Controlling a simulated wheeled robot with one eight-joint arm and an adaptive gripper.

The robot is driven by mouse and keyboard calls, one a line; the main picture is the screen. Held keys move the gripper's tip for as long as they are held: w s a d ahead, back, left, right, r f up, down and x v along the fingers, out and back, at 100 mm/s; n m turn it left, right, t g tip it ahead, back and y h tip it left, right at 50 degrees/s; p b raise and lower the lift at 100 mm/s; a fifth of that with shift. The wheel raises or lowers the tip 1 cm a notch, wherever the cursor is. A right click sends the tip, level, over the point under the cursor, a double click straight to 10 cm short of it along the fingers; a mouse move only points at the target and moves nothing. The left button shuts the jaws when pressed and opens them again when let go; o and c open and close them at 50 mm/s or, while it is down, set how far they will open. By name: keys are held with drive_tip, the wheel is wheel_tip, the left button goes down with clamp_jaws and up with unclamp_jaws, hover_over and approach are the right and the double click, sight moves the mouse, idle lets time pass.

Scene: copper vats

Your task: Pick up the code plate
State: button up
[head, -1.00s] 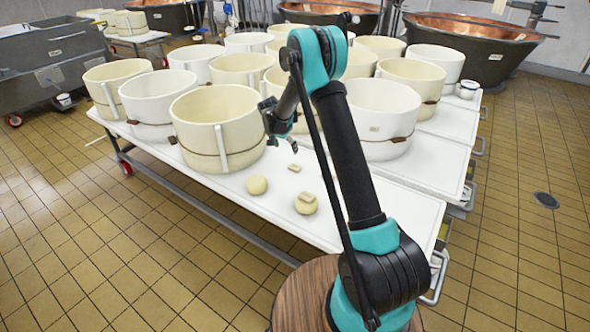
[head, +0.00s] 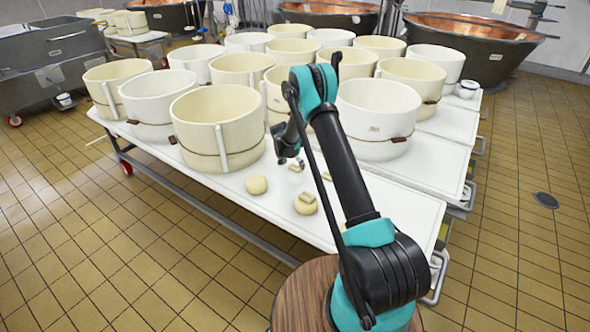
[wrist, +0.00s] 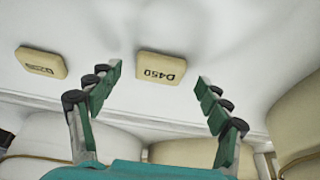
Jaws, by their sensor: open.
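A small cream code plate (wrist: 161,67) marked "D450" lies on the white table top, its text upside down in the wrist view. In the head view it appears to be the small plate (head: 296,168) just below my gripper (head: 289,160). In the wrist view my gripper (wrist: 158,77) is open, with one finger on each side of the plate and nothing held. The plate appears beyond or level with the fingertips; contact cannot be told. A second similar plate (wrist: 41,62) lies to its left in the wrist view, its marking hard to read.
A pale round cheese ball (head: 257,185) sits on the white table (head: 232,190). Another ball (head: 305,207) carries a small plate (head: 307,197) on top. Large cream tubs, including a near one (head: 217,128), crowd the table behind. The front table strip is mostly free.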

drive_tip(key=shift+w+d+f, duration=0.15)
drive_tip(key=shift+f, duration=0.4)
drive_tip(key=c, duration=1.2)
drive_tip(key=shift+r, duration=0.15)
drive_tip(key=shift+c, duration=0.2)
